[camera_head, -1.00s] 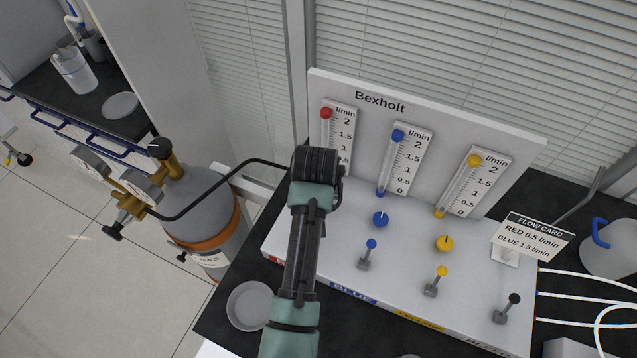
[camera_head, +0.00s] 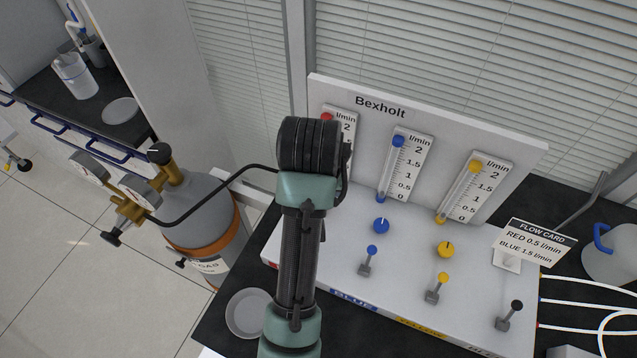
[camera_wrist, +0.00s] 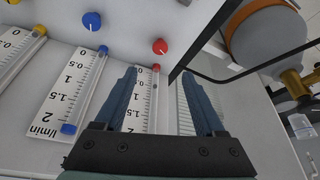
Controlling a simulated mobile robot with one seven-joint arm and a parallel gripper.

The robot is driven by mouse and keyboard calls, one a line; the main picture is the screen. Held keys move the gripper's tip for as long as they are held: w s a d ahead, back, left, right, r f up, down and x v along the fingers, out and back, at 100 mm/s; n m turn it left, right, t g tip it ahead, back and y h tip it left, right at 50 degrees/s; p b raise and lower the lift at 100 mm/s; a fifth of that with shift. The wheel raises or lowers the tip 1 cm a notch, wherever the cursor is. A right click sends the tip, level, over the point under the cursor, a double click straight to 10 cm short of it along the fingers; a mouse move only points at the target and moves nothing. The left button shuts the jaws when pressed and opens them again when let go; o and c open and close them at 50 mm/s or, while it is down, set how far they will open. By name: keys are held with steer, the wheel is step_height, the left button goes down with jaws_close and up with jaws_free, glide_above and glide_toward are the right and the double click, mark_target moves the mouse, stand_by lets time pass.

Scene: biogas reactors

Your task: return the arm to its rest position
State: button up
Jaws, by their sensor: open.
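My arm (camera_head: 296,245) rises from the bottom of the head view in front of the left part of the Bexholt flow panel. It hides most of the red flow tube and the red controls there. The fingers of my gripper are not seen in the head view. In the wrist view my gripper (camera_wrist: 158,102) is open, with its two blue-grey fingers apart and nothing held between them. The red flow tube's scale (camera_wrist: 141,100) shows behind and beside the left finger. The red knob (camera_wrist: 160,46) is beyond the fingertips, apart from them.
The panel (camera_head: 470,150) has blue (camera_head: 381,226) and yellow (camera_head: 446,250) knobs and several toggle levers. A flow card (camera_head: 533,240) stands at its right. A gas cylinder (camera_head: 205,215) with gauges stands left. A round dish (camera_head: 247,312) is beside my arm. Open floor (camera_head: 60,260) lies left.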

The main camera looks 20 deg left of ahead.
steer(key=w+d+r+m+t, duration=0.1)
steer(key=w+d+r+t, duration=0.2)
steer(key=r, duration=0.5)
steer(key=w+d+r+t, duration=0.1)
steer(key=w+r+t, duration=0.25)
steer(key=r, duration=0.55)
steer(key=w+d+r+m+t, duration=0.15)
steer(key=r+t, duration=0.25)
steer(key=r, duration=0.4)
steer(key=s+d+r+t, duration=0.2)
steer(key=s+r+t, duration=0.2)
steer(key=r, duration=0.5)
steer(key=s+d+r+t+h, duration=0.1)
steer(key=s+d+r+t, duration=0.2)
steer(key=s+r, duration=0.3)
steer(key=s+d+r+t, duration=0.3)
steer(key=s+r+t, duration=0.2)
steer(key=r, duration=0.8)
steer(key=shift+s+d+m, duration=0.15)
steer(key=shift+m, duration=0.3)
steer(key=shift+t, duration=0.25)
